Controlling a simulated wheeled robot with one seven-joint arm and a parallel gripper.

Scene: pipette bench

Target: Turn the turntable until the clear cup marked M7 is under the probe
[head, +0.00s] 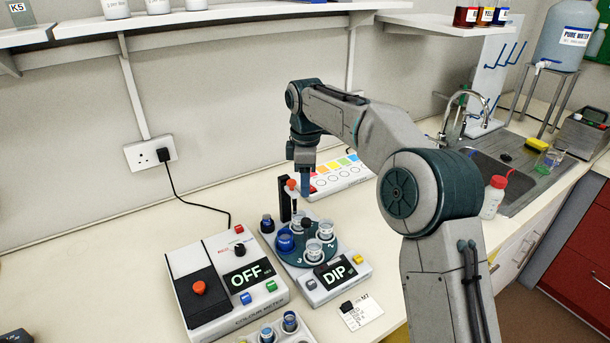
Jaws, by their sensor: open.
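The dark teal turntable (297,257) sits on a white instrument whose display (335,273) reads DIP. It carries a cup of blue liquid (285,241) and several clear cups, including one at the front (313,250) and one at the right (326,230). I cannot read M7 on any cup. A dark knob (306,223) stands near the middle. The probe stand (285,199) is a black post with a red-topped part (291,185) at the turntable's back; the probe tip is hard to make out. My gripper (305,188) is open, pointing down above the turntable's back, apparently empty.
A colour meter (228,277) reading OFF stands close on the left. Small vials (290,321) stand in front, and a printed card (361,312) lies at the front right. A colour chart (340,172) is behind. The sink (480,165) is far right.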

